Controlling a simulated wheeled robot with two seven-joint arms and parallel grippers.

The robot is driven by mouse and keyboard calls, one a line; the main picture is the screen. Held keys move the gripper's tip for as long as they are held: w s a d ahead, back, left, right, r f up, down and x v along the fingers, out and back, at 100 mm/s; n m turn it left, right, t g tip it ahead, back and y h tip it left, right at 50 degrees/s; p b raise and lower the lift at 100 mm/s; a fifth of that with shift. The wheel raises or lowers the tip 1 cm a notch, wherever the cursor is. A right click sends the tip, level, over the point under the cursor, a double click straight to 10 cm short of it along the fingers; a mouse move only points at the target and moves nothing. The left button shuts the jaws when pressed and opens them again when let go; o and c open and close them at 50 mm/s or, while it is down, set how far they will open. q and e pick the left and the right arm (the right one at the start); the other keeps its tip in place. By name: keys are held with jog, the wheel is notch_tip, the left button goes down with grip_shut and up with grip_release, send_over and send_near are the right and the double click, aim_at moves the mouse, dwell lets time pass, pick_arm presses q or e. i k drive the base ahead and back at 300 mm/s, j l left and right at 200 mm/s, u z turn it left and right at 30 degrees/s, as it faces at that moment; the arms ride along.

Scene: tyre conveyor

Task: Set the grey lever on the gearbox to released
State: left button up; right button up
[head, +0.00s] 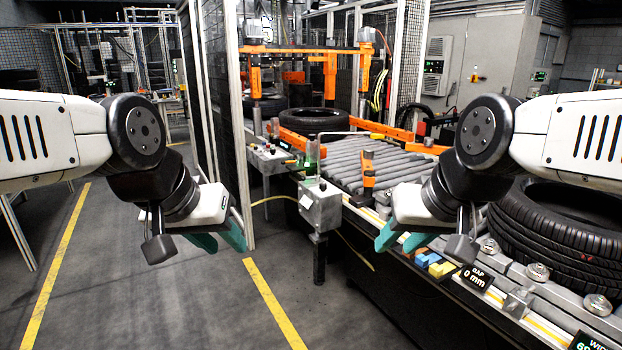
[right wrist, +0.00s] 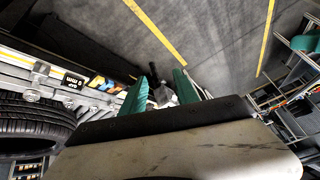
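The gearbox (head: 321,208) is a small grey box on a dark post beside the front of the roller conveyor, in the middle of the head view. I cannot clearly make out the grey lever or its setting. In the right wrist view, a small grey box-like shape (right wrist: 163,95) with a dark upright part shows beyond the fingers, probably the gearbox. My left gripper (head: 221,240) is open and empty, left of the gearbox and apart from it. My right gripper (head: 399,241) is open and empty, right of the gearbox; its teal fingers (right wrist: 160,92) stand apart in the wrist view.
The roller conveyor (head: 372,168) runs behind, with a tyre (head: 315,121) at its far end. A large tyre (head: 565,232) lies at right. Coloured blocks (head: 435,264) and a "GAP 0 mm" display (head: 477,278) line the conveyor edge.

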aim_at(317, 178)
jog(key=i+u, duration=0.15)
jog(key=i, duration=1.25)
jog(key=i+l+u, duration=0.1)
jog(key=i, duration=1.3)
